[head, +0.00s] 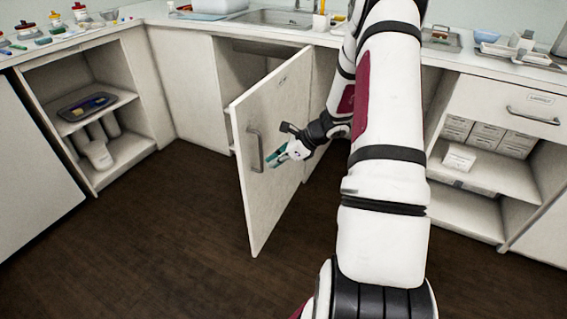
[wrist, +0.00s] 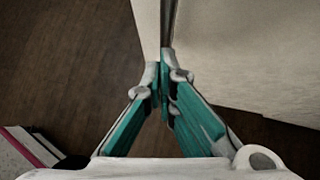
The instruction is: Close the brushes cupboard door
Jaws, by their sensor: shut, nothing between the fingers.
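The cupboard door (head: 275,115) is cream, with a small label at its top and a grey bar handle (head: 255,148) near its free edge. It stands wide open, swung out from the cupboard opening (head: 238,75). My gripper (head: 279,159), with teal finger pads, is in front of the door's handle-side face, just right of the handle. Its fingers are shut and empty. In the wrist view the fingertips (wrist: 163,76) meet beside a pale panel edge (wrist: 147,25); I cannot tell whether they touch it. The label's text is too small to read.
An open shelf unit (head: 100,165) with a tray stands left. A drawer (head: 505,105) with shelves of boxes below is at right. The worktop (head: 185,22) carries a sink and lab items. Dark floor (head: 170,245) is clear left of the door.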

